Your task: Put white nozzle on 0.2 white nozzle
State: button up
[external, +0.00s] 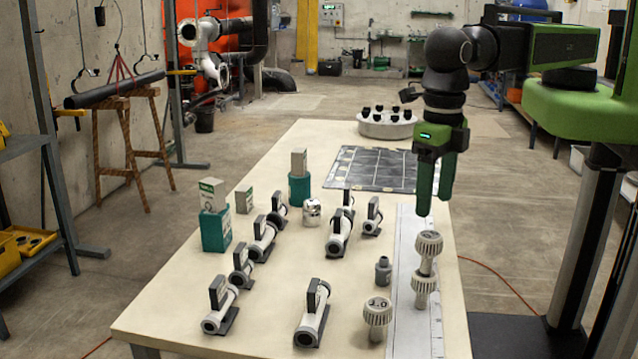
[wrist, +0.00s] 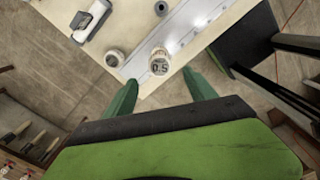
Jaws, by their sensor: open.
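One white ribbed nozzle (external: 429,243) appears stacked on another white nozzle (external: 424,288) on the pale strip at the table's right side. In the wrist view, the top face of the upper nozzle (wrist: 159,65) reads 0.5. A separate white nozzle (external: 376,312) stands to the front left, its top marked with digits like 2.0, possibly 0.2 seen upside down. It also shows in the wrist view (wrist: 114,58). My gripper (external: 424,212) is open and empty, pointing down just above the stacked pair. In the wrist view its fingertips (wrist: 159,82) lie on either side, near the upper nozzle.
A small grey fitting (external: 383,270) stands behind the separate nozzle. Several grey pipe valves (external: 313,312) with black handles stand to the left. Teal-based boxes (external: 215,228), a dark grid mat (external: 370,168) and a round holder (external: 387,126) are farther back. The strip's front end is clear.

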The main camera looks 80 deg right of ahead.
jog(key=shift+f, duration=0.1)
jog(key=w+d+m, duration=0.6)
jog(key=d+m, duration=0.1)
jog(key=d, duration=0.3)
jog(key=w+d+m, duration=0.6)
jog(key=w+d, duration=0.1)
jog(key=d, duration=0.3)
jog(key=w+d+m, duration=0.2)
jog(key=d+m, duration=1.5)
jog(key=d, duration=1)
notch_tip(320, 180, down, 6)
jog(key=b, duration=0.6)
jog(key=shift+w+f+b, duration=0.25)
jog(key=shift+b, duration=0.1)
